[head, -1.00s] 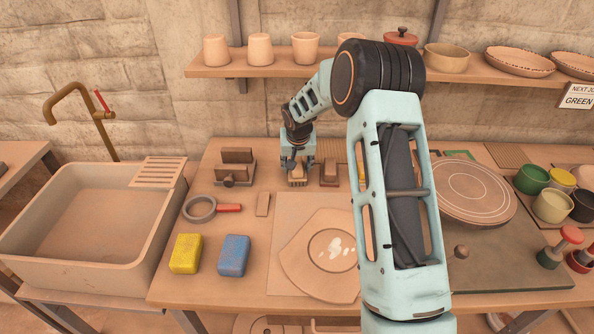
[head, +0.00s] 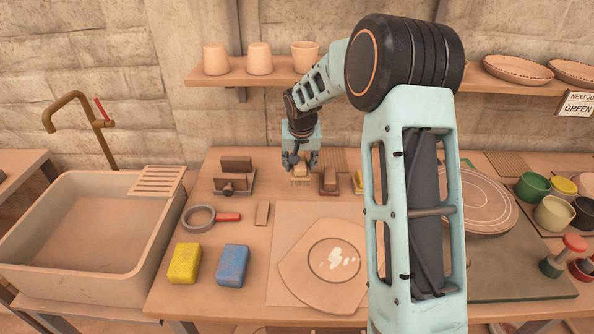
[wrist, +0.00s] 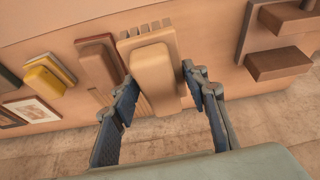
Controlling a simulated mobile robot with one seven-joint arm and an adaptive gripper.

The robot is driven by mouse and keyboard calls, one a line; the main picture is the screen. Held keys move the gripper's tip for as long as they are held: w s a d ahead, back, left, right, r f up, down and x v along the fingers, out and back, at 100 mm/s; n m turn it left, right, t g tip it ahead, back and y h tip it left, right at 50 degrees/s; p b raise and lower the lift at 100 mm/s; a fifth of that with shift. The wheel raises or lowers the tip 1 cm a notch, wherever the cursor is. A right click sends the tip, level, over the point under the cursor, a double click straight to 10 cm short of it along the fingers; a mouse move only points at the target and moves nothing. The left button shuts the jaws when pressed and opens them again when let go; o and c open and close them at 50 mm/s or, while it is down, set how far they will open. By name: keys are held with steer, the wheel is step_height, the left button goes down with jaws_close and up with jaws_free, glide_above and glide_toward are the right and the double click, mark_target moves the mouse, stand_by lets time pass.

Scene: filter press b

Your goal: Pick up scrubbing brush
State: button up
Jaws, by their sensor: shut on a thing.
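The scrubbing brush (head: 300,182) is a tan wooden block with pale bristles, at the back of the worktable in the head view. In the wrist view the brush (wrist: 153,72) lies between the two dark fingers, its bristles at the far side. My gripper (head: 300,163) is shut on its block from above; it also shows in the wrist view (wrist: 160,78). Whether the bristles touch the table is hard to tell.
A brown-topped block (head: 328,181) stands close to the right of the brush. A press-like wooden block (head: 235,178) is to the left. Yellow (head: 184,263) and blue (head: 233,265) sponges lie in front. A shelf (head: 262,76) with pots hangs above.

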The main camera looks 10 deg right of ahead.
steer(key=s+d+r+b, duration=0.1)
steer(key=s+r, duration=0.5)
steer(key=s, duration=0.4)
steer(key=shift+s, duration=0.4)
